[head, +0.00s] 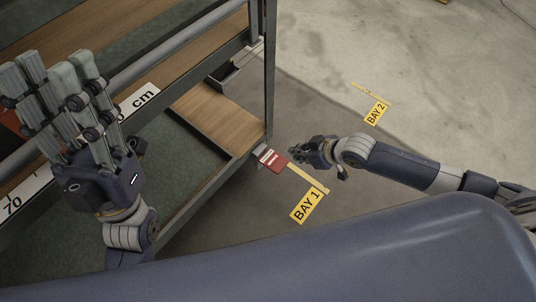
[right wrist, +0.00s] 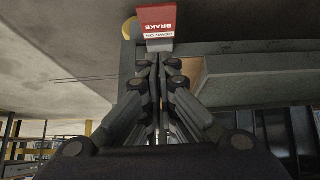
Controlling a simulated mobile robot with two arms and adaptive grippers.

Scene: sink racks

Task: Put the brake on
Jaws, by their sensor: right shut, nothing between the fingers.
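The brake's red tag (head: 273,160), with white lettering, sits at the rack's lower front corner near the floor. In the right wrist view the red tag (right wrist: 157,20) reads BRAKE, with a small grey piece (right wrist: 160,45) under it. My right gripper (head: 298,152) is just to the right of the tag in the head view. Its fingertips (right wrist: 158,62) are together and empty, pointing at the grey piece; whether they touch it I cannot tell. My left gripper (head: 48,75) is raised over the rack at the left, its fingers spread and empty.
The rack (head: 269,70) has metal posts, wooden shelves (head: 215,118) and a centimetre scale (head: 140,100). Yellow floor signs mark BAY 1 (head: 307,206) and BAY 2 (head: 376,113).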

